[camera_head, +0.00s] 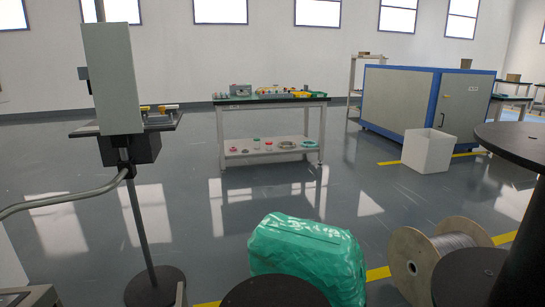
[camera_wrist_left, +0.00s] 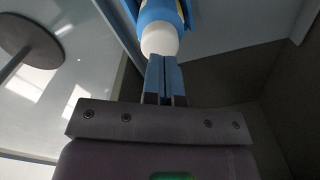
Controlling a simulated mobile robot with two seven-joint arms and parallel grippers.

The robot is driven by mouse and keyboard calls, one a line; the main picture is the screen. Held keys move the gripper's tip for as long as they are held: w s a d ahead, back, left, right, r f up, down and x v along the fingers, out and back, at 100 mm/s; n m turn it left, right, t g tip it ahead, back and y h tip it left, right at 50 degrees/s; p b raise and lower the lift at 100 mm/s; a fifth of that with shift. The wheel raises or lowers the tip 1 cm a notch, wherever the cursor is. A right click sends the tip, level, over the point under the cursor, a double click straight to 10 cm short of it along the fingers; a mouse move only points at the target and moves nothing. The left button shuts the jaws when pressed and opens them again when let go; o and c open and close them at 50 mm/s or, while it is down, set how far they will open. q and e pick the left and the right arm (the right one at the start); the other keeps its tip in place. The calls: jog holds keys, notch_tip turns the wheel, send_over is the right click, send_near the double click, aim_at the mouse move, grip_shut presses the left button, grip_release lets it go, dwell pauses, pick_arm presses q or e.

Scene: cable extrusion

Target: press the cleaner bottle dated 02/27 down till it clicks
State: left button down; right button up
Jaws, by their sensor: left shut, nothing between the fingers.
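In the left wrist view, a blue bottle with a rounded white end (camera_wrist_left: 160,40) is at the top of the picture, partly cut off by the frame. No date can be read on it. My left gripper (camera_wrist_left: 164,60) is shut and empty, with its fingertips right at the white end. I cannot tell whether they touch it. The head view shows neither gripper, and I cannot make out the bottle there. My right gripper is not in view.
Dark walls or panels (camera_wrist_left: 225,80) stand close to the left gripper's right. In the head view, a green wrapped bundle (camera_head: 305,258) and a cable spool (camera_head: 415,265) are at the front. A workbench (camera_head: 270,99), white bin (camera_head: 428,150) and blue-edged cabinet (camera_head: 400,102) stand farther back, with open floor between.

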pick_arm(q)
jog(key=shift+f+b, duration=0.4)
jog(key=shift+f, duration=1.2)
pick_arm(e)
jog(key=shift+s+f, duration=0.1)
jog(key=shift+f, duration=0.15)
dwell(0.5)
pick_arm(q)
jog(key=shift+w+r+p, duration=0.1)
jog(key=shift+r+p, duration=0.55)
jog(key=shift+r, duration=0.25)
jog(key=shift+r+p, duration=1.15)
jog(key=shift+r, duration=0.4)
jog(key=shift+r+p, duration=1.1)
jog(key=shift+r, duration=0.55)
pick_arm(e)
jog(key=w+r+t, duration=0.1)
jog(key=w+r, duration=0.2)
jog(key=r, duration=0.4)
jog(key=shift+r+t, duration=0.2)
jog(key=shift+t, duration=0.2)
pick_arm(q)
jog(key=shift+f, duration=0.1)
